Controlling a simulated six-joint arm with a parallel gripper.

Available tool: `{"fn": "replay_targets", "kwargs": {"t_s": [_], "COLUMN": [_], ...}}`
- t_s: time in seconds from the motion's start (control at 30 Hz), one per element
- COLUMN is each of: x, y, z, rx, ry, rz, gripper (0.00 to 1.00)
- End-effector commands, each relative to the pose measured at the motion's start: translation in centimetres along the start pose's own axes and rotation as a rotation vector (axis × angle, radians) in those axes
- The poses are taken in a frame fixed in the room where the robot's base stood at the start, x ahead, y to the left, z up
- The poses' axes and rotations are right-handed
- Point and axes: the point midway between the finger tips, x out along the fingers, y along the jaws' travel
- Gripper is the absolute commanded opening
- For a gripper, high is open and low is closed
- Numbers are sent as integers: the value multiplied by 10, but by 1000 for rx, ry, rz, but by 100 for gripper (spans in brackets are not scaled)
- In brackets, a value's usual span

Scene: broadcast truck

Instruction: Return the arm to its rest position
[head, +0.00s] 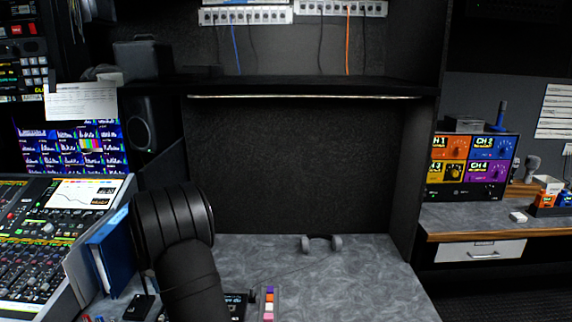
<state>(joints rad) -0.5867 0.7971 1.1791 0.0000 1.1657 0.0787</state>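My dark arm rises from the bottom of the head view, left of centre, and bends at a thick rounded joint above the grey counter (350,285). My gripper does not show in this view, so its fingers and anything they may hold are hidden. The arm covers part of the counter's left side.
Grey headphones (322,244) lie toward the counter's back. A strip with coloured keys (268,303) is right of my arm. A blue binder (110,262) and mixing console (35,245) stand left. A black shelf (305,88) overhangs the counter. The counter's right part is clear.

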Motion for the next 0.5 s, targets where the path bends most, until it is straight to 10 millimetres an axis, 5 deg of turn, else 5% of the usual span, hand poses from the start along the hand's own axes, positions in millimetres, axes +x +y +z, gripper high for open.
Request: {"fn": "replay_targets", "kwargs": {"t_s": [0.5], "x": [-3], "y": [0], "z": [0], "rx": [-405], "ry": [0], "rz": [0], "gripper": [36]}}
